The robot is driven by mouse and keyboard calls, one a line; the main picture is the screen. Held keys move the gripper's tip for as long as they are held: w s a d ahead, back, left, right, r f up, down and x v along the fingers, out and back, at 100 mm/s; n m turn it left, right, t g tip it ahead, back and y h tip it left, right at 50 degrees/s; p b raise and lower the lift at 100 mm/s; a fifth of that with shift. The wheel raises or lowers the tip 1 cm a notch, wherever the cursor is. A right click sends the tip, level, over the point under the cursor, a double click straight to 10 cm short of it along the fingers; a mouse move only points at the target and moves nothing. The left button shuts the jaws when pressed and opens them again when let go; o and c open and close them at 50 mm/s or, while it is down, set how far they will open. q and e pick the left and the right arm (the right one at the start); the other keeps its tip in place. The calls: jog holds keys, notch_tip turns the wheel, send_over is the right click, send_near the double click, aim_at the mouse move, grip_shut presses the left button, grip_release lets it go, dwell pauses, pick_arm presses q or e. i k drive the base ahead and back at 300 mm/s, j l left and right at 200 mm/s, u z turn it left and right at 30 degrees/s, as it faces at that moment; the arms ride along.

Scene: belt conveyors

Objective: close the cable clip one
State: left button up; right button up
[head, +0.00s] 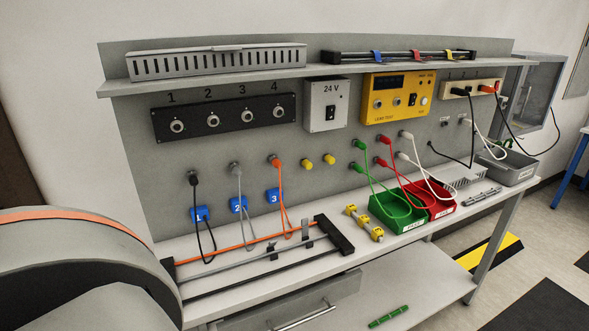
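The blue clip marked 1 (199,214) is on the lower left of the grey back panel. A black cable (208,236) hangs from a plug (194,179) above it and runs down past the clip to the bench rack. Whether this clip is open or shut is too small to tell. Blue clip 2 (238,206), by a grey cable, and blue clip 3 (272,197), by an orange cable (281,190), sit to its right. Neither of my grippers shows in the head view.
A black-ended rack (334,236) with orange, grey and black rods lies on the bench before the clips. Yellow parts (364,222), a green bin (391,218) and a red bin (443,210) stand right. A shelf (200,80) overhangs the panel. A green piece (388,316) lies below.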

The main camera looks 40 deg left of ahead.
aim_at(271, 244)
jog(key=i+l+u, duration=0.15)
jog(key=u, duration=0.3)
jog(key=i+l+u, duration=0.2)
jog(key=u, duration=0.25)
jog(key=i+l+u, duration=0.15)
jog(key=l+u, duration=0.15)
jog(key=u, duration=0.15)
jog(key=l+u, duration=0.3)
jog(key=u, duration=0.15)
jog(key=i+l+u, duration=0.1)
jog(key=l+u, duration=0.35)
jog(key=j, duration=0.1)
